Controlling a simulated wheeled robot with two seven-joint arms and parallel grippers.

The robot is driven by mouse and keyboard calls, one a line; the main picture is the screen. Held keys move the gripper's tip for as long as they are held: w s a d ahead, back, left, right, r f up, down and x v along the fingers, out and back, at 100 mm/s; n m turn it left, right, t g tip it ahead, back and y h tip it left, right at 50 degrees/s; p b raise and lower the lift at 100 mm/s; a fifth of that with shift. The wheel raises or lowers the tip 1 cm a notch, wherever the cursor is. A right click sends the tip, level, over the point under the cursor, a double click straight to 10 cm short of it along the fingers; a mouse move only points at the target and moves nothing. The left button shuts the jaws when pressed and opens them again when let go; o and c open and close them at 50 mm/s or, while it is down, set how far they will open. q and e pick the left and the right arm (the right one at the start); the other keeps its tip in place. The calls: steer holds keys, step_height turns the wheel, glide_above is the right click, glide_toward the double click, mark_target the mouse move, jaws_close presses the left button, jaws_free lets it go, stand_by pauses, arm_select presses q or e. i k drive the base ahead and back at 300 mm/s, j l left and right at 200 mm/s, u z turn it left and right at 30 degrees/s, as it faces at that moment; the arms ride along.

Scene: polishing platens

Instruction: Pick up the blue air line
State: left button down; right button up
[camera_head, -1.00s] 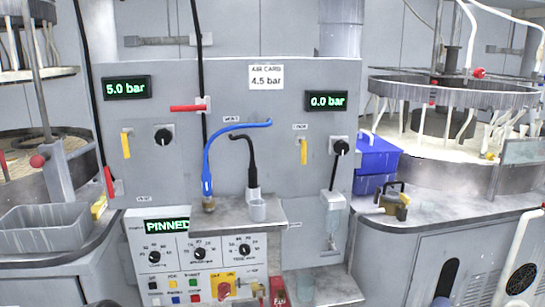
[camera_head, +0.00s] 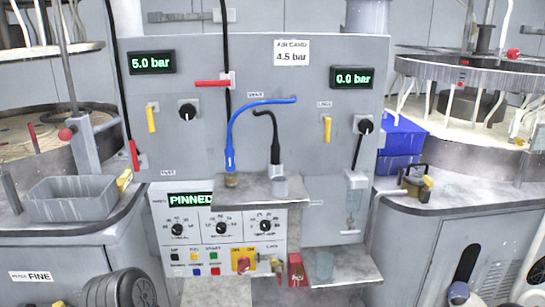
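The blue air line (camera_head: 232,135) stands at the left end of a small grey shelf (camera_head: 258,200) on the panel. Neither gripper is identifiable in the view.
The panel has a red lever (camera_head: 213,83), yellow handles (camera_head: 151,118), black knobs (camera_head: 187,112) and displays reading 5.0 bar (camera_head: 153,62) and 0.0 bar (camera_head: 353,78). A grey bin (camera_head: 70,198) stands left; a blue box (camera_head: 402,140) and a padlock-like item (camera_head: 416,182) stand right.

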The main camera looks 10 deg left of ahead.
mark_target(230, 162)
steer(key=i+j+z, duration=0.15)
steer(key=j+z, duration=0.6)
steer(key=i+j, duration=0.05)
steer(key=j, duration=0.05)
